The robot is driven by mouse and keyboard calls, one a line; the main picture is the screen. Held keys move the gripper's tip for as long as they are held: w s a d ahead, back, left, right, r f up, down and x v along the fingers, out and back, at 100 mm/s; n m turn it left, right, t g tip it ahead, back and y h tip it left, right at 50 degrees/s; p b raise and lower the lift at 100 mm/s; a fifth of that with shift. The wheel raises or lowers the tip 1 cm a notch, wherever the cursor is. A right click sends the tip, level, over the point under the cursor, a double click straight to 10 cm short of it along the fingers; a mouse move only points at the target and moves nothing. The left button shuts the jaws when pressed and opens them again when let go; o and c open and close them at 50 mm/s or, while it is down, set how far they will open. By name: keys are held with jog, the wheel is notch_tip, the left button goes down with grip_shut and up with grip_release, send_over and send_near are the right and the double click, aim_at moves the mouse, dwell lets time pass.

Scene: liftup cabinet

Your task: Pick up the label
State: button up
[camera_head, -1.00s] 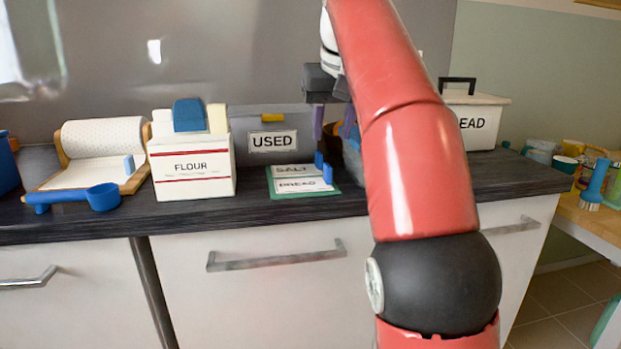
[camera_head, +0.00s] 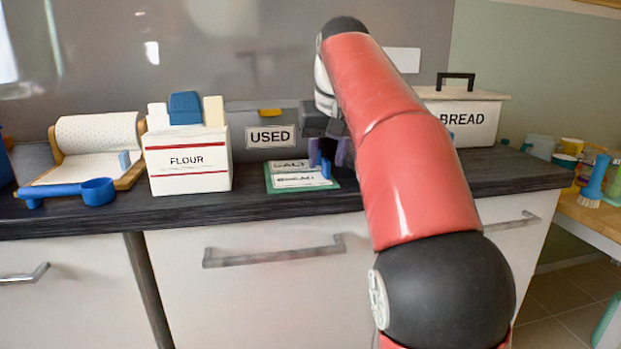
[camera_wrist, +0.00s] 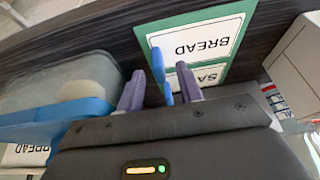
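Two white labels lie on a green tray (camera_head: 268,183), the SALT label (camera_head: 284,166) behind the BREAD label (camera_head: 295,180). In the wrist view the BREAD label (camera_wrist: 215,42) and the partly hidden SALT label (camera_wrist: 212,74) appear upside down. A blue tab (camera_wrist: 158,66) stands at the BREAD label's end, and a second blue tab (camera_wrist: 168,93) stands by the SALT label. My gripper (camera_head: 327,158) is just above the tray's right end. Its two purple fingers (camera_wrist: 160,72) are apart, with the blue tabs between or just beyond them; contact cannot be told.
A USED box (camera_head: 240,135) stands behind the tray and a FLOUR box (camera_head: 188,185) to its left. A BREAD bin (camera_head: 468,135) stands at the right. A blue-edged translucent container (camera_wrist: 60,85) is close beside my gripper. A blue scoop (camera_head: 98,192) lies at left.

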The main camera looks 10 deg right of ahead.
jog(key=shift+c, duration=0.3)
grip_shut()
jog(key=shift+r, duration=0.1)
